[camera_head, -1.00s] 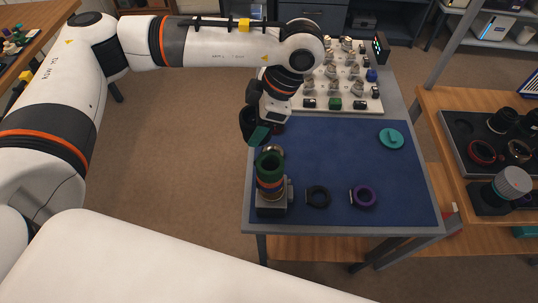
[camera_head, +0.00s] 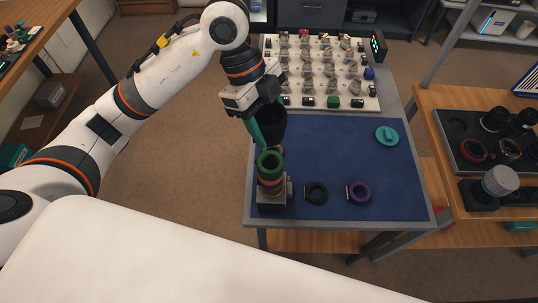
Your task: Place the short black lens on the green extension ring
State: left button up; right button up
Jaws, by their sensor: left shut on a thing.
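The green extension ring (camera_head: 269,160) sits on top of an upright stack with orange and blue bands, on a grey mount (camera_head: 272,197) at the near left of the blue mat. My left gripper (camera_head: 266,126) is shut on the short black lens (camera_head: 273,124). It holds the lens just behind the ring and somewhat above it, apart from it as far as I can tell. The teal fingers hide part of the lens. My right gripper is not in view.
A black ring (camera_head: 316,192), a purple ring (camera_head: 358,191) and a teal cap (camera_head: 387,136) lie on the blue mat (camera_head: 335,155). A white board (camera_head: 361,101) with several parts stands behind. A dark tray (camera_head: 457,158) with lenses is at right.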

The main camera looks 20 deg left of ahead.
pick_arm(q)
jog(key=shift+s+d+r+n+t, duration=0.1)
jog(key=shift+r+n+t, duration=0.15)
jog(key=shift+n, duration=0.65)
send_over(276, 163)
jog(key=a, duration=0.2)
notch_tip(276, 163, down, 5)
jog(key=shift+d+f+p, duration=0.15)
jog(key=shift+f+p, duration=0.05)
jog(key=shift+p, duration=0.25)
jog(key=shift+w+f, duration=0.2)
jog(key=shift+f, duration=2.15)
jog(key=o, duration=1.1)
jog(key=b+v, duration=0.1)
jog(key=v, duration=1.1)
jog(key=shift+s, duration=0.1)
